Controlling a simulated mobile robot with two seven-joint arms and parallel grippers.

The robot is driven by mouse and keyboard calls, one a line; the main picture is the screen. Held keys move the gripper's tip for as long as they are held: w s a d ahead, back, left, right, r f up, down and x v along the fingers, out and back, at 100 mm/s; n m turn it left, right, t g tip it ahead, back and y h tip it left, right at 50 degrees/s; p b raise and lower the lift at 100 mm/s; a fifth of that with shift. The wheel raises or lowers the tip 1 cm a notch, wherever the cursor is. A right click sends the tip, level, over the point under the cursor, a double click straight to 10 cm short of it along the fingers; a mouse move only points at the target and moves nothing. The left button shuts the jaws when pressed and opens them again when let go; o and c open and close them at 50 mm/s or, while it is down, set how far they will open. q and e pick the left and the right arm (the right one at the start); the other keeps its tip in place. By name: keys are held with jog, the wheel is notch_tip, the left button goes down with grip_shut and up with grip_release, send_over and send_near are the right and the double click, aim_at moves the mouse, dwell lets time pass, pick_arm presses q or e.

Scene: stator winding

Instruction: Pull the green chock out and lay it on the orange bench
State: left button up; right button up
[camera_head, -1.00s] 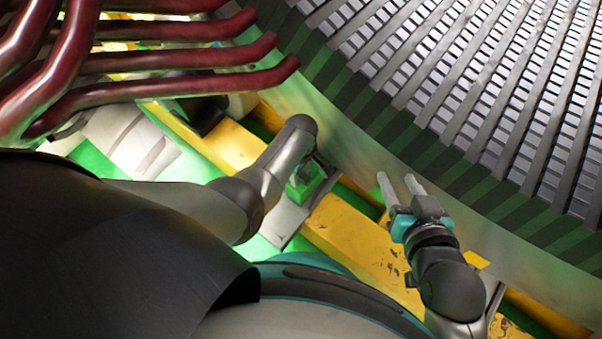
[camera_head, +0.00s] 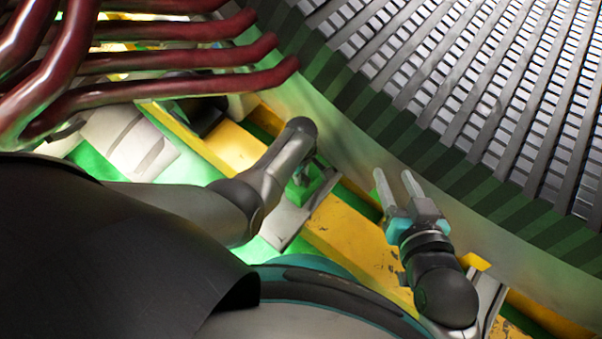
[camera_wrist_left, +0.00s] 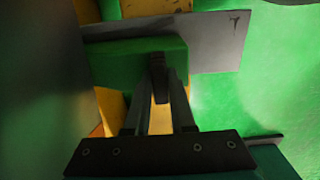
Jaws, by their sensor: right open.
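The green chock (camera_head: 317,184) sits on a grey plate (camera_head: 284,221) beside the big curved metal ring. In the left wrist view the chock (camera_wrist_left: 120,63) is a green block with a dark upright piece at its middle. My left gripper (camera_head: 302,177) is over the chock, partly hidden by its arm. In the left wrist view its fingers (camera_wrist_left: 160,82) come together on the dark piece. The orange bench seems to be the worn yellow-orange beam (camera_head: 352,243) right of the plate. My right gripper (camera_head: 393,183) is open and empty above the beam, near the ring.
The ring's pale wall (camera_head: 352,157) and toothed core (camera_head: 480,95) fill the upper right. Dark red bent bars (camera_head: 180,88) hang at the upper left. White blocks (camera_head: 130,140) stand on the green floor. The beam is bare between my two grippers.

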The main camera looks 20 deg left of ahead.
pick_arm(q)
grip_shut()
dwell(0.8)
